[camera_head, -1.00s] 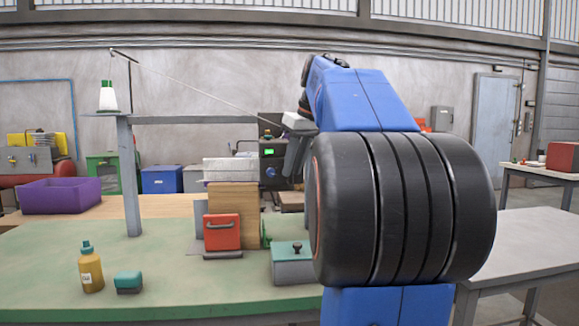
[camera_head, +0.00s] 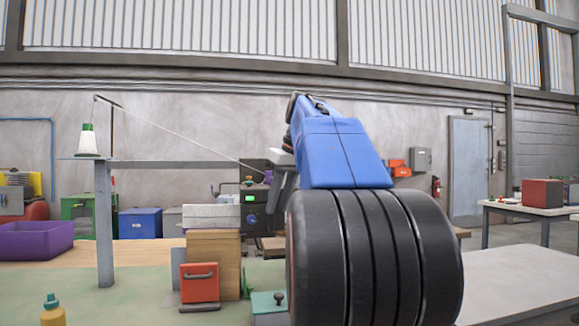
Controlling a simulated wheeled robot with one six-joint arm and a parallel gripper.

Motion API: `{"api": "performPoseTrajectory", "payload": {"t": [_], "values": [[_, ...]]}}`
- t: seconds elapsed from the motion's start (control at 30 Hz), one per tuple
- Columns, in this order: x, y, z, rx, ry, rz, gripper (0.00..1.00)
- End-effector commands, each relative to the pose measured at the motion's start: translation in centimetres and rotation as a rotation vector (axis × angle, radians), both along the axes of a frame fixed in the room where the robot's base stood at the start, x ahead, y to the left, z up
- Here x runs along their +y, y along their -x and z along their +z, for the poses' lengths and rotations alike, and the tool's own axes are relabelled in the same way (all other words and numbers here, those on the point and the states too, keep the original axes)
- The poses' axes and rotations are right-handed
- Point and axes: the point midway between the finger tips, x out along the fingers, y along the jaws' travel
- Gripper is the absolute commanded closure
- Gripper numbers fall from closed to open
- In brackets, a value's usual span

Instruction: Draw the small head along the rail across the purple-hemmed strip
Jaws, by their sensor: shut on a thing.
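My gripper (camera_head: 282,186) is a grey part at the far end of my blue and black arm, seen from behind. It is shut on the small head, which is mostly hidden behind the gripper and arm. A pale thread (camera_head: 190,138) runs from a white cone (camera_head: 88,142) with a green top down to the gripper. A small purple patch shows beside the gripper, perhaps part of the hemmed strip; the rest of the strip is hidden. I cannot make out the small head's rail from here.
A dark machine (camera_head: 253,208) with a green display stands behind the gripper. A wooden block (camera_head: 228,246) and a red box (camera_head: 199,283) stand on the green bench (camera_head: 130,300). A grey post (camera_head: 104,220) rises at left, near a purple bin (camera_head: 35,240).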

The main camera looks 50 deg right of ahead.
Motion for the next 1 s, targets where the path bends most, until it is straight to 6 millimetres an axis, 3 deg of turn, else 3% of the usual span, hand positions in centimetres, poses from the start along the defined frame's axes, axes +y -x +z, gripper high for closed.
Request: {"api": "performPoseTrajectory", "payload": {"t": [0.1,0.6,0.8,1.0], "values": [[-0.1,1.0,2.5,-0.005,0.006,-0.004,0.80],[0.0,4.6,11.1,-0.002,0.004,-0.003,0.80],[0.0,5.3,12.8,-0.002,0.003,-0.002,0.80],[0.1,5.5,13.2,-0.001,0.003,-0.001,0.80]]}}
